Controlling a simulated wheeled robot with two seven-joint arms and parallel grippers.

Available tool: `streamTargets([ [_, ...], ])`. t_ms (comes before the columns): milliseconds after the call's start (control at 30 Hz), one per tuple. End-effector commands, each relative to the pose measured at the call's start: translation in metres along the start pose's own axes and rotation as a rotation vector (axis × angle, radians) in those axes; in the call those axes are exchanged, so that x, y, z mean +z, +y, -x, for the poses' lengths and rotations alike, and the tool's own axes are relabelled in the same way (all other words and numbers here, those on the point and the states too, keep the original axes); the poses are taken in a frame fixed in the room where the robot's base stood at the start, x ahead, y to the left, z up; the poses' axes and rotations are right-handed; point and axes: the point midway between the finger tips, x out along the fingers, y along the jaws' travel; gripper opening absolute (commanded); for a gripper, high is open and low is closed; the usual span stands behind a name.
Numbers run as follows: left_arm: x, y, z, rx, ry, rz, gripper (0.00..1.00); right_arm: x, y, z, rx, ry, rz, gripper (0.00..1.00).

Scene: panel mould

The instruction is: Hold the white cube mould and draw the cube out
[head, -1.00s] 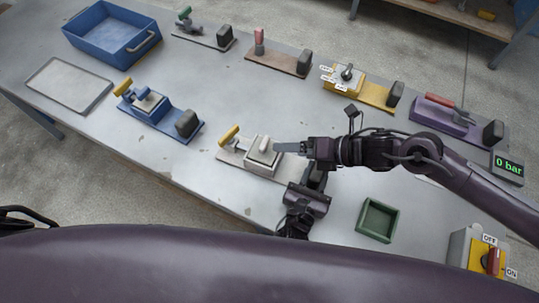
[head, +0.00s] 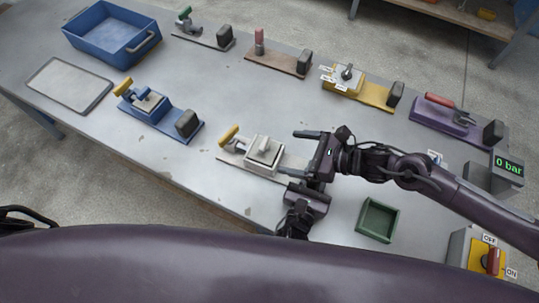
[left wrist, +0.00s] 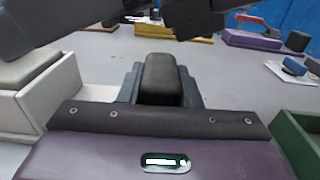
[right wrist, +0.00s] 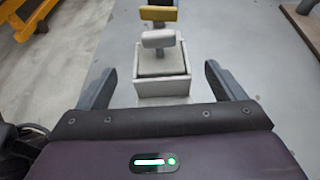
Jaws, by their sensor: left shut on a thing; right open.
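The white cube mould (head: 259,161) sits on the bench, with a pale raised grip on its top and a yellow-handled lever (head: 229,134) at its left end. My left gripper (left wrist: 163,85) is shut on the dark upright block (left wrist: 165,72) at the mould's right end. In the head view the right arm partly hides that hold. My right gripper (head: 306,153) is open and empty, to the right of the mould. In the right wrist view the white mould (right wrist: 162,86) and its pale T-shaped grip (right wrist: 158,39) lie ahead, between the spread fingers and not touching them.
A blue mould (head: 157,113) stands left of the white one, and a green tray (head: 377,221) to the right. A blue bin (head: 111,39) and a grey tray (head: 69,85) lie at far left. A yellow switch box (head: 474,256) is at lower right.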

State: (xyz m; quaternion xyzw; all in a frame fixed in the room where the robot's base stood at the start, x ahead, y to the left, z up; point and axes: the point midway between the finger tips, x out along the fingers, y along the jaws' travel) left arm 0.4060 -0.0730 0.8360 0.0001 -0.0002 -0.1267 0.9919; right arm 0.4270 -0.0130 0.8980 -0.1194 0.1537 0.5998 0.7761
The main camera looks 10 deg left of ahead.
Motion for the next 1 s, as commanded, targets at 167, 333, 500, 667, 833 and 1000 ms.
streamTargets([
  [167, 0.000, 0.000, 0.000, 0.000, 0.000, -0.001, 0.00, 0.001, 0.000, -0.029, 0.001, -0.002, 0.000, 0.89],
  [333, 0.000, 0.000, 0.000, 0.000, 0.000, -0.001, 0.00, 0.001, 0.000, -0.054, 0.001, -0.001, -0.002, 0.89],
  [500, 0.000, 0.000, 0.000, 0.000, 0.000, -0.001, 0.00, 0.001, 0.000, -0.075, 0.000, -0.001, -0.001, 0.89],
  [667, 0.000, 0.000, 0.000, 0.000, 0.000, -0.001, 0.00, 0.001, 0.000, -0.087, 0.000, 0.000, -0.002, 0.89],
  [833, 0.000, 0.000, 0.000, 0.000, 0.000, 0.000, 0.00, 0.000, 0.000, -0.092, -0.001, 0.001, -0.001, 0.89],
  [1000, 0.000, 0.000, 0.000, 0.000, 0.000, 0.000, 0.00, 0.000, 0.000, -0.092, 0.000, 0.001, -0.001, 0.89],
])
